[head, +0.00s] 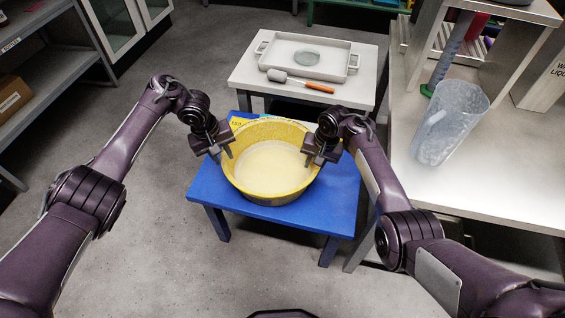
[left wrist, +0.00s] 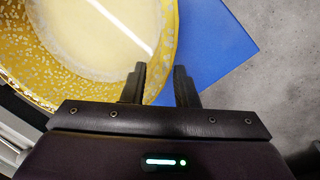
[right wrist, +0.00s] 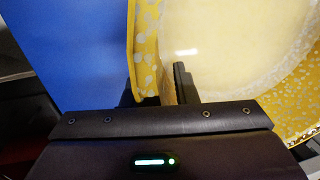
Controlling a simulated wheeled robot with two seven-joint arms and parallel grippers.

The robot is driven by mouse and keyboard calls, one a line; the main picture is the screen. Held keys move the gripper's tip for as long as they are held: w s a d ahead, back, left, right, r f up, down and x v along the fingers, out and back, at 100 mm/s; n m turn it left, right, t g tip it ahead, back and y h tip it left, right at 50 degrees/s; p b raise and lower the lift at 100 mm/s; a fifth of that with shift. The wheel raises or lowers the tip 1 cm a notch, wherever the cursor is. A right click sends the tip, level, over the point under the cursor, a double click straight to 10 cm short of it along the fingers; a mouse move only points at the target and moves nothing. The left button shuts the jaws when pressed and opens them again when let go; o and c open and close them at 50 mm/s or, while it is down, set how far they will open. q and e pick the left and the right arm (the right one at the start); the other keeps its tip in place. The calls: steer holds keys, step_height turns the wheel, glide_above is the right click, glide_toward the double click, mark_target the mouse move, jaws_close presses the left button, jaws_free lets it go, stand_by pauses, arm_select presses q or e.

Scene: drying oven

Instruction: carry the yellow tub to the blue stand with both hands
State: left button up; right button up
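The yellow tub (head: 231,168) has pale speckles and a pale liquid inside. It sits upright on the blue stand (head: 335,205), which looks like a low table. My left gripper (head: 221,155) is at the tub's left rim. In the left wrist view its fingers (left wrist: 160,88) are apart, one over the tub's inside and one outside, with blue stand showing in the gap. My right gripper (head: 321,159) is at the right rim. In the right wrist view its fingers (right wrist: 155,92) are apart on either side of the tub wall (right wrist: 146,50); the outer finger is partly hidden.
A small white table (head: 245,78) behind holds a tray (head: 348,72) and an orange-handled tool (head: 318,88). A bench (head: 475,180) at right carries a clear jug (head: 450,125). Shelving (head: 60,75) stands at left. Floor (head: 160,250) is free at front left.

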arm_select(q)
steer(key=shift+s+a+r, duration=0.1)
steer(key=shift+a+r, duration=0.1)
steer(key=shift+r, duration=0.75)
steer(key=shift+w+a+r, duration=0.1)
steer(key=shift+a+r, duration=0.05)
steer(key=shift+r, duration=0.8)
steer(key=shift+s+a+r, duration=0.1)
steer(key=shift+a+r, duration=0.1)
steer(key=shift+r, duration=0.75)
arm_select(e)
steer(key=shift+r, duration=0.1)
step_height(320, 180, up, 12)
steer(key=d, duration=0.2)
steer(key=shift+s+f, duration=0.2)
steer(key=shift+s, duration=0.15)
arm_select(q)
steer(key=shift+s, duration=0.15)
